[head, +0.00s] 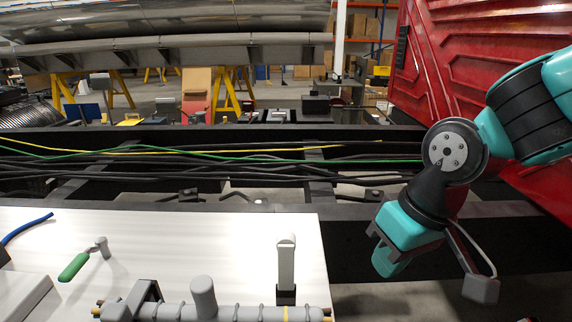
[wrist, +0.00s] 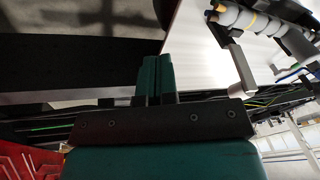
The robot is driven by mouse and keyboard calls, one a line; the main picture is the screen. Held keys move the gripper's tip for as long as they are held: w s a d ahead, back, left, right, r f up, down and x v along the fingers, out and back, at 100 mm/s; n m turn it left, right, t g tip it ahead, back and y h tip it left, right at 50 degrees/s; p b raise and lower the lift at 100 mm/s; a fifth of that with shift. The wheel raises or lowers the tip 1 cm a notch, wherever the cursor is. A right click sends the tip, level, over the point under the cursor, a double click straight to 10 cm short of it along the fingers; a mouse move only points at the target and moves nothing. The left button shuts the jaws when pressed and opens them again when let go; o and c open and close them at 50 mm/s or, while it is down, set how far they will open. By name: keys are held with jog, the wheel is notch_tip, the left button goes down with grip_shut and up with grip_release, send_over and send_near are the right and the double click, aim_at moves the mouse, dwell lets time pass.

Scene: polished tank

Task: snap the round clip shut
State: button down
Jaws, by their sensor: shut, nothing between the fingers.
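An upright grey piece with a rounded top (head: 286,262) stands on a black base behind a grey banded tube (head: 240,313) on the white table. It looks like the raised arm of a clip, but I cannot tell for certain that it is the round clip. It seems to show in the wrist view (wrist: 240,68), right of my gripper. My teal gripper (head: 388,268) hangs right of the white table, apart from this piece. In the wrist view its fingers (wrist: 155,65) are together with nothing between them.
A green-handled tool (head: 74,267) and a blue hose end (head: 27,228) lie on the white table (head: 190,245) at left. Black, green and yellow cables (head: 150,152) run along the dark frame behind. A red panel (head: 470,60) stands behind my arm.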

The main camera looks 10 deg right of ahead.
aim_at(286, 259)
jog(key=w+d+r+m+h+p, duration=0.1)
jog(key=w+d+r+m+p, duration=0.2)
jog(key=w+r+m+p, duration=0.45)
jog(key=w+a+r+m+g+y+p, duration=0.1)
jog(key=w+a+r+m+g+p, duration=0.15)
jog(key=w+a+m, duration=0.4)
jog(key=w+a+m+g+h, duration=0.2)
jog(key=w+a+m+g, duration=0.2)
jog(key=a+m, duration=0.45)
jog(key=s+f+b, duration=0.4)
jog(key=s+f, duration=0.4)
jog(key=shift+a+f+m, duration=0.3)
jog(key=shift+m, duration=0.05)
jog(key=shift+s+b, duration=0.2)
jog(key=shift+b, duration=0.25)
